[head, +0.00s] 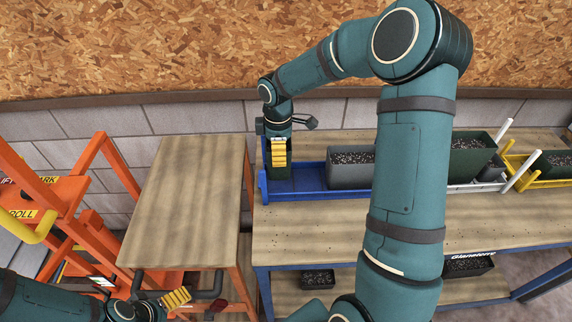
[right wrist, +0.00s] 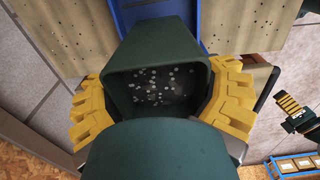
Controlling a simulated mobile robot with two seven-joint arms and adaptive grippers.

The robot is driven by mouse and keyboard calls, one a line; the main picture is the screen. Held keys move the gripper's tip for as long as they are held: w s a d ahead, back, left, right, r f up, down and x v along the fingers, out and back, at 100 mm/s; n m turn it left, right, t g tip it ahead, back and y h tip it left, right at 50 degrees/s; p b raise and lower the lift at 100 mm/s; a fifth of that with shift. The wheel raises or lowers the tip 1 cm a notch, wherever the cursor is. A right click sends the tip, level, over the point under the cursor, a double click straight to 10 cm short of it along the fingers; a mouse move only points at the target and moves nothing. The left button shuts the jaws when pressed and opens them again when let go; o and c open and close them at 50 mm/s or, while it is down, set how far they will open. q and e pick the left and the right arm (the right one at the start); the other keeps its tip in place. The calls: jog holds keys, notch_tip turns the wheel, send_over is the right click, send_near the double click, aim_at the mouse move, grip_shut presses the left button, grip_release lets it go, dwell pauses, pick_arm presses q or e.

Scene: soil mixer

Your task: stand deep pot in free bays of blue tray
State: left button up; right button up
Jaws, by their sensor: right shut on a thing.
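My right gripper (head: 278,152) points down at the left end of the blue tray (head: 300,195). It is shut on a dark green deep pot (head: 281,172), with yellow fingers on both sides of it in the right wrist view (right wrist: 160,105). The pot (right wrist: 150,85) holds dark soil with pale specks. It looks upright, over or in the tray's left end; I cannot tell if it touches the floor. A grey pot (head: 350,172) with soil stands further right in this tray. My left gripper (head: 180,302) is low at the left; its jaw opening is unclear.
A pale tray (head: 478,187) with a dark green pot (head: 468,158) and a yellow tray (head: 525,178) stand to the right. My right arm hides part of the bench (head: 320,235). A bare wooden table (head: 190,195) and orange frame (head: 75,215) are left.

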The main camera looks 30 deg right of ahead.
aim_at(277, 173)
notch_tip(277, 173, down, 4)
jog(key=shift+f, duration=0.25)
jog(key=shift+w+f, duration=0.15)
jog(key=shift+f, duration=0.15)
jog(key=shift+f+b, duration=0.1)
jog(key=shift+b, duration=0.2)
jog(key=o, duration=1.1)
jog(key=shift+o, duration=0.2)
